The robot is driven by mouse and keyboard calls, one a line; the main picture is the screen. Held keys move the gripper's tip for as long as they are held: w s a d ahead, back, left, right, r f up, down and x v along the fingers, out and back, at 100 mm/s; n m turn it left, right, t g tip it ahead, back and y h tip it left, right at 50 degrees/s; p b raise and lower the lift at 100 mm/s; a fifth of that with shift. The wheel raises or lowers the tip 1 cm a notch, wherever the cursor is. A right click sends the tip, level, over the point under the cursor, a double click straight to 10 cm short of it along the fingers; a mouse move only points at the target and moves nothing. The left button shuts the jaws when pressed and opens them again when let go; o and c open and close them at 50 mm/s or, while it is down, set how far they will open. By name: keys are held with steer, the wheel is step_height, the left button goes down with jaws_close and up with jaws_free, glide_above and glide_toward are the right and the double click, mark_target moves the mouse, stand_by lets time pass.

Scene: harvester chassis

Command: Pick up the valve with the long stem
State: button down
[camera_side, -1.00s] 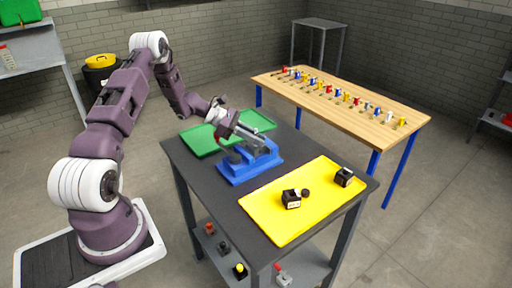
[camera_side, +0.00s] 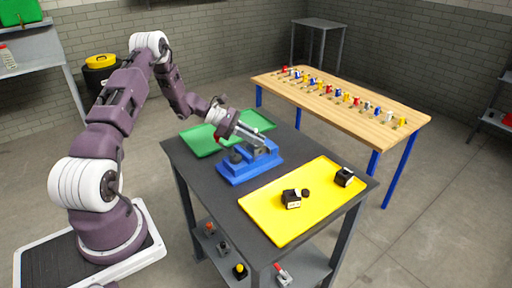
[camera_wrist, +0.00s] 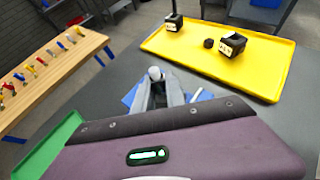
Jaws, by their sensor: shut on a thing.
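My gripper (camera_side: 250,136) is just above the blue vise-like fixture (camera_side: 234,172) on the dark table. In the wrist view my gripper (camera_wrist: 157,84) has its grey fingers closed around a small pale grey, round-topped piece (camera_wrist: 154,73). The fingers hide most of that piece, so I cannot tell its stem length or whether it is clear of the fixture. Small valve-like pieces with red, blue, yellow and white parts (camera_side: 347,97) stand in a row on the wooden table; their stems are too small to compare.
A yellow tray (camera_side: 270,222) with black blocks (camera_side: 291,199) and a small dark round piece (camera_side: 306,193) lies at the right of the dark table. A green tray (camera_side: 200,142) lies behind the fixture. More small pieces (camera_side: 240,271) sit on the lower shelf.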

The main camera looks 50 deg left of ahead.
steer(key=shift+s+f, duration=0.15)
steer(key=shift+f, duration=0.1)
